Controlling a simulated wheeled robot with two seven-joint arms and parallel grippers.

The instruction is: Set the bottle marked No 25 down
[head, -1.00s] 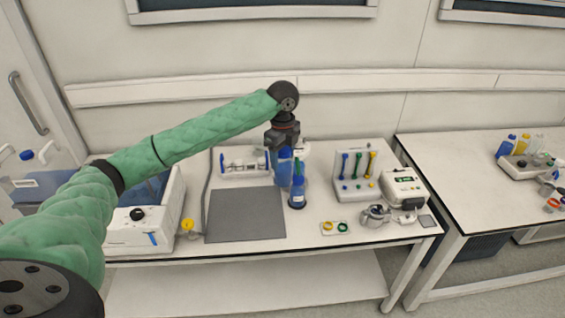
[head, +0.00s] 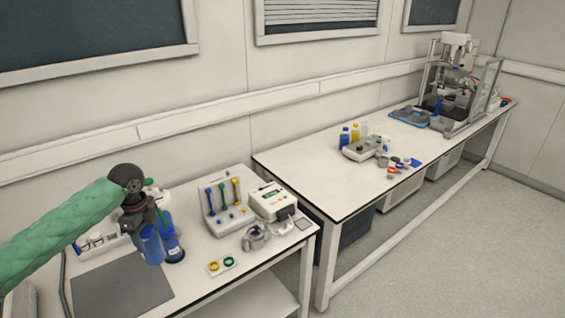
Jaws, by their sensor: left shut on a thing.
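My left gripper (head: 140,222) is shut on a blue bottle (head: 151,246) and holds it upright over the left bench, by the back right corner of the grey mat (head: 121,289). The marking on the bottle is too small to read. I cannot tell whether the two touch, or whether the held bottle's base meets the bench. My right gripper is out of view.
Right of the bottles are a rack with coloured tools (head: 225,214), a white instrument (head: 270,201), a metal jug (head: 254,240) and a small plate with yellow and green rings (head: 221,265). A second bench (head: 335,199) with small bottles and a framed apparatus (head: 458,88) runs right.

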